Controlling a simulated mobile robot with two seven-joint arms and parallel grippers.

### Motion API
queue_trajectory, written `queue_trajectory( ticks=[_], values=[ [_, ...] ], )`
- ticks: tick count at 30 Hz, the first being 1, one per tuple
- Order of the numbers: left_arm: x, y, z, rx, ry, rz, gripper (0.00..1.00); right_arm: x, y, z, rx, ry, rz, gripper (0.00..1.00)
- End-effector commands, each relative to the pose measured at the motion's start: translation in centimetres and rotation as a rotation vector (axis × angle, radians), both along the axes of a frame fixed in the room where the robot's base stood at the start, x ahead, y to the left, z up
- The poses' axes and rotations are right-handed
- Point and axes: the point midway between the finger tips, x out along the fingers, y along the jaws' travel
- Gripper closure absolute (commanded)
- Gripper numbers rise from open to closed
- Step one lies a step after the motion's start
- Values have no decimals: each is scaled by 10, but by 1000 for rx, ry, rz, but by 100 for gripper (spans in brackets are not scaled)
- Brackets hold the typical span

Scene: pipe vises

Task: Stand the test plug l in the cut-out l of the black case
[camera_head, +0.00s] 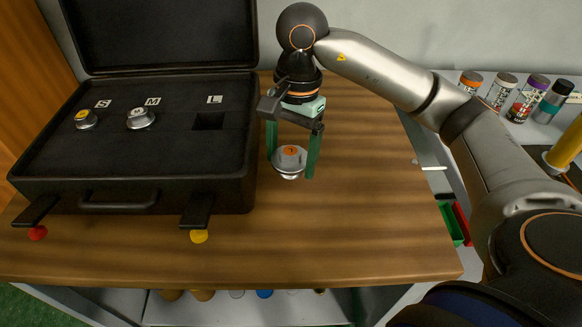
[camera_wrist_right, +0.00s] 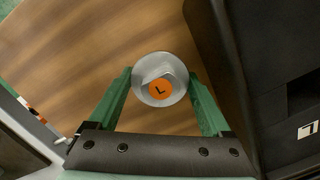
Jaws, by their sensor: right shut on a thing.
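The black case (camera_head: 150,175) lies open on the wooden table. Its cut-out l (camera_head: 209,121) is an empty dark square hole below the L label, to the left of the gripper; it also shows at the right edge of the right wrist view (camera_wrist_right: 303,92). My left gripper is not in view.
Plugs S (camera_head: 86,120) and M (camera_head: 140,119) stand in the case left of cut-out l. The raised lid (camera_head: 155,35) is behind. Two dark latches with red and yellow ends are at the front. Bottles (camera_head: 527,97) stand on a shelf at right. Table right of the case is clear.

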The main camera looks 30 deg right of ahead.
Motion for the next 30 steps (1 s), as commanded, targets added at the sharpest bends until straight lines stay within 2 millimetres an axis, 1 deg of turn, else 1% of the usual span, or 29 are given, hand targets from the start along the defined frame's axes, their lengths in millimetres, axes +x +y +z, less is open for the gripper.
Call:
queue_trajectory(
  ticks=[3,6,9,16,20,21,25,26,30],
  values=[
    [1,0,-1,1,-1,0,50,6,-5,-11,0,3,-4,86],
    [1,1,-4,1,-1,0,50,5,-4,-28,-1,4,0,86],
    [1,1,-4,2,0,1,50,5,-4,-39,-1,2,-1,86],
    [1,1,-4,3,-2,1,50,6,-4,-39,0,-1,0,86],
    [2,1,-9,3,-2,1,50,5,-4,-43,-1,0,0,86],
    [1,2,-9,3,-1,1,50,5,-4,-44,-1,0,0,16],
    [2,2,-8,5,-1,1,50,5,-4,-42,-1,0,0,2],
    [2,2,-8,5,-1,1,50,5,-4,-42,-1,0,0,0],
    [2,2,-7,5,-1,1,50,5,-4,-42,-1,0,0,0]
  ],
)
